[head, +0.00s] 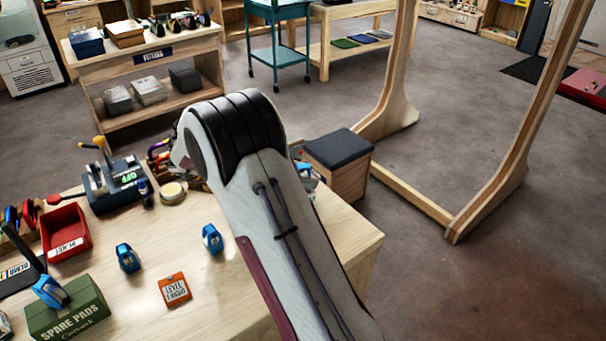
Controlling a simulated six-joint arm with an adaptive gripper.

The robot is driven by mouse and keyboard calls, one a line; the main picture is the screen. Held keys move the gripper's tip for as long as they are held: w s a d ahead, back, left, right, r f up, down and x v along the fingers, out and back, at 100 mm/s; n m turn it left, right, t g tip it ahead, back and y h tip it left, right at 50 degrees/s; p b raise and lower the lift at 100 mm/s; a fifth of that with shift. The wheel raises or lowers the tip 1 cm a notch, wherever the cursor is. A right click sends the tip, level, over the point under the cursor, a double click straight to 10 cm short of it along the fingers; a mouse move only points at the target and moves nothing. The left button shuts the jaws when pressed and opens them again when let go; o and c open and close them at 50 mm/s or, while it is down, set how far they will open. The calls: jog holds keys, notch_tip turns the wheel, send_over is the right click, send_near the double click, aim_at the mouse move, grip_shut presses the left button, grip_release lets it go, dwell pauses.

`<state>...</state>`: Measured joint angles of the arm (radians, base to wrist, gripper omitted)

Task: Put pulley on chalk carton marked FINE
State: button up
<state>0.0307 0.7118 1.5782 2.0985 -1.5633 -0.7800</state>
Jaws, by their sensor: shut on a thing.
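My arm reaches across the table from the lower right, and its end is hidden behind its own links, so my gripper and anything in it do not show. Blue pulley-like devices stand on the table: one left of centre (128,257) and one nearer my arm (212,239). I cannot tell for sure that these are pulleys. No carton marked FINE is readable; part of the table is hidden behind my arm.
Bare tabletop shows around the card.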

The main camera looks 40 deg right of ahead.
jog(key=shift+f, duration=0.1)
jog(key=o, duration=1.1)
jog(key=shift+r, duration=0.2)
jog(key=v, duration=1.2)
jog(key=shift+w+f, duration=0.1)
